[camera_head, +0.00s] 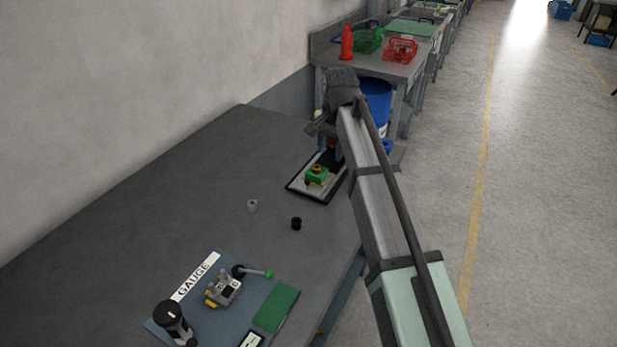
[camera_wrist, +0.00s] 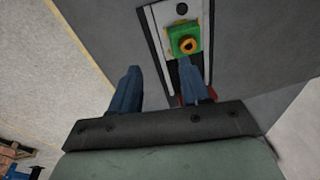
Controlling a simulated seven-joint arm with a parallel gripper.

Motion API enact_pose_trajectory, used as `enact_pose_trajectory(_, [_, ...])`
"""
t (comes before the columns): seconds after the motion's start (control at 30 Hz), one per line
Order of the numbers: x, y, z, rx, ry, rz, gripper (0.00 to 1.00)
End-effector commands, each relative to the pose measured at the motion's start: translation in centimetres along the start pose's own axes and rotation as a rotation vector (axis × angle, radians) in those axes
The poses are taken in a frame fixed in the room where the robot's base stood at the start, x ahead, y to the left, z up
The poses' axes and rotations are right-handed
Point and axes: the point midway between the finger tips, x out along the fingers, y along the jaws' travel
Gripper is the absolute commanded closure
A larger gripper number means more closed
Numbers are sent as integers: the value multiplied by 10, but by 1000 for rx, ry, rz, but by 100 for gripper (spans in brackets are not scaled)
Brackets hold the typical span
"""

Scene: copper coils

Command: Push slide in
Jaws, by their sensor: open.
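A green block (camera_head: 317,176) with an orange-yellow ring on top sits on a white plate (camera_head: 326,186) in a black-edged base near the table's far right corner. I take this block to be the slide. In the wrist view the green block (camera_wrist: 184,38) is at the top, just beyond the tip of my right finger. My gripper (camera_wrist: 160,74) is open, its two blue fingers apart with nothing between them. The right finger is over the base and hides part of it; I cannot tell whether it touches the block. In the head view my arm hides the base's far end.
A small grey cup (camera_head: 252,205) and a black cup (camera_head: 296,223) stand on the table nearby. A gauge board (camera_head: 205,268) with a clamp (camera_head: 222,290) and a black cylinder (camera_head: 172,318) is at the front. The table's left side is clear. A wall runs along the left.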

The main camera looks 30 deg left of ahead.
Motion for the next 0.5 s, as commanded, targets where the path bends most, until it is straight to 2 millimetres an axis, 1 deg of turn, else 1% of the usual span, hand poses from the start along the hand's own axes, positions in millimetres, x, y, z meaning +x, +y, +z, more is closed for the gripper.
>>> enact_pose_trajectory(0.03, [-8, -12, 7, 34, -27, -20, 54])
enact_pose_trajectory(0.1, [-17, -23, 15, 78, -59, -42, 54])
enact_pose_trajectory(0.23, [-24, -32, 24, 123, -93, -59, 54])
enact_pose_trajectory(0.37, [-18, -34, 27, 133, -100, -61, 54])
enact_pose_trajectory(0.5, [0, -34, 29, 132, -100, -60, 54])
